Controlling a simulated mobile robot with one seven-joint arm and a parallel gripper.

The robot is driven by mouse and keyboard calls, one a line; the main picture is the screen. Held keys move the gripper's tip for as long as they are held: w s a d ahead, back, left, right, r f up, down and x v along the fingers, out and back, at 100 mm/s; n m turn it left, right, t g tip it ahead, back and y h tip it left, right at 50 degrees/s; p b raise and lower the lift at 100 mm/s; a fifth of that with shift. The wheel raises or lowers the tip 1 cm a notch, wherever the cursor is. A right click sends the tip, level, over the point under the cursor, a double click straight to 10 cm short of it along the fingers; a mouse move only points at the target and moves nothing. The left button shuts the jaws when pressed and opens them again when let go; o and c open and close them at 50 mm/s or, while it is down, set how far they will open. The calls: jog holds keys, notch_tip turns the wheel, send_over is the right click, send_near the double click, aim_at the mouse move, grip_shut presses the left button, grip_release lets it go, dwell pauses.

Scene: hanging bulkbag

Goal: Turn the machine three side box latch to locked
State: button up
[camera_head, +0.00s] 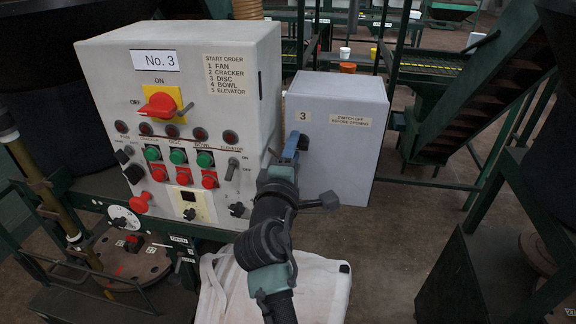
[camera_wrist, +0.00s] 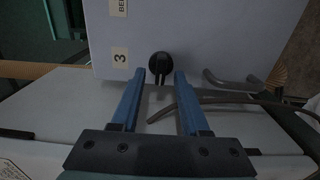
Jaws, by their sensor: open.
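The side box (camera_head: 337,135) is a light grey box with a "3" label, to the right of the No. 3 control panel. In the wrist view its face (camera_wrist: 200,40) fills the top, turned sideways. Its latch (camera_wrist: 160,63) is a small black round knob with a narrow grip below it. My gripper (camera_wrist: 160,76) is open, with its blue fingers on either side of the latch's lower part. I cannot tell if they touch it.
The No. 3 control panel (camera_head: 180,110), with a red switch (camera_head: 158,106) and several buttons, stands close left of my arm. A cable (camera_wrist: 215,98) runs beside my right finger. A white bag (camera_head: 322,285) lies below. Open floor (camera_head: 400,240) is at right.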

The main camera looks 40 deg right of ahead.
jog(key=b+v, duration=0.4)
jog(key=v, duration=0.8)
jog(key=shift+s+a, duration=0.2)
jog(key=shift+s, duration=0.05)
jog(key=shift+w, duration=0.1)
jog(key=w+a+r+m+t+y+b, duration=0.2)
jog(key=w+a+r+m+t+y, duration=0.1)
jog(key=a+r+t, duration=0.45)
jog(key=s+a+r+m+t+y+b, duration=0.1)
jog(key=s+a+r+t+y, duration=0.3)
jog(key=a+r, duration=0.4)
jog(key=s+a+r+m+t+y+b, duration=0.1)
jog(key=s+a+r+m+t+y, duration=0.3)
jog(key=a+r, duration=0.5)
notch_tip(320, 180, up, 3)
jog(key=s+y, duration=0.1)
jog(key=y, duration=0.1)
jog(key=shift+s+a+y+b, duration=0.15)
jog(key=shift+s+y+b, duration=0.1)
jog(key=shift+y+b, duration=0.15)
